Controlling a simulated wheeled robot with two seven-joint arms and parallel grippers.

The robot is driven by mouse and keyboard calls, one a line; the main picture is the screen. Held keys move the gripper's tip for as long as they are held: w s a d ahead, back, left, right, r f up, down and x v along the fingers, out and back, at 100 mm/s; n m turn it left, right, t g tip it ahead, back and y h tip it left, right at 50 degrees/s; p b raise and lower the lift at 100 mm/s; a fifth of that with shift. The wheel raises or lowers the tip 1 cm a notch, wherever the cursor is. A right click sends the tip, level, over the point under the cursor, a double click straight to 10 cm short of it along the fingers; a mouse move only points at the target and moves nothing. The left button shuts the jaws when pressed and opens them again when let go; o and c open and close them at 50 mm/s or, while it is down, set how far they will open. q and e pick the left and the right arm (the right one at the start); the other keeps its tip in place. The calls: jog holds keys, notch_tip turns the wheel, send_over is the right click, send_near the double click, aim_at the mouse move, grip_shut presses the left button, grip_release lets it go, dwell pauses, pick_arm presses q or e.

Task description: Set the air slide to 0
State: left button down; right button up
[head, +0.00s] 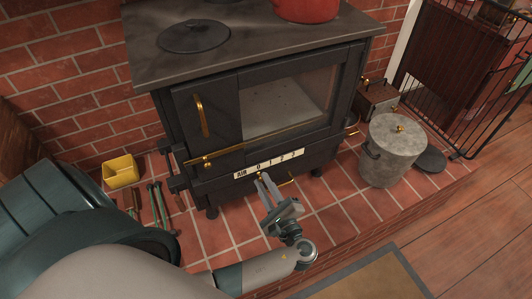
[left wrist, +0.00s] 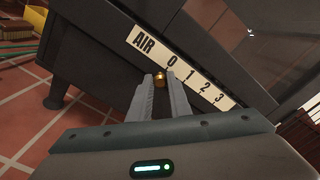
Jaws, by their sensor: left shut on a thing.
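The black stove carries a white AIR scale (head: 268,164) marked 0, 1, 2, 3 along its lower front; the scale also shows in the left wrist view (left wrist: 193,80). The air slide's small brass knob (left wrist: 159,77) sits just below the scale, in line with the 0 mark. My left gripper (head: 263,179) reaches up to the scale from the front. In the left wrist view its two fingers (left wrist: 160,82) are closed around the knob. In the head view the knob is hidden by the fingers. My right gripper is not in view.
A grey lidded bucket (head: 392,151) stands to the right. A yellow box (head: 121,172) and tools (head: 157,206) lie left. A red pot (head: 306,9) is on the stove top.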

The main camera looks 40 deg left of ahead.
pick_arm(q)
jog(key=c, duration=1.7)
grip_release()
jog(key=shift+s+a+f, duration=0.1)
jog(key=shift+s+a, duration=0.05)
jog(key=shift+s, duration=0.05)
jog(key=shift+c, duration=0.2)
jog(key=shift+o, duration=0.6)
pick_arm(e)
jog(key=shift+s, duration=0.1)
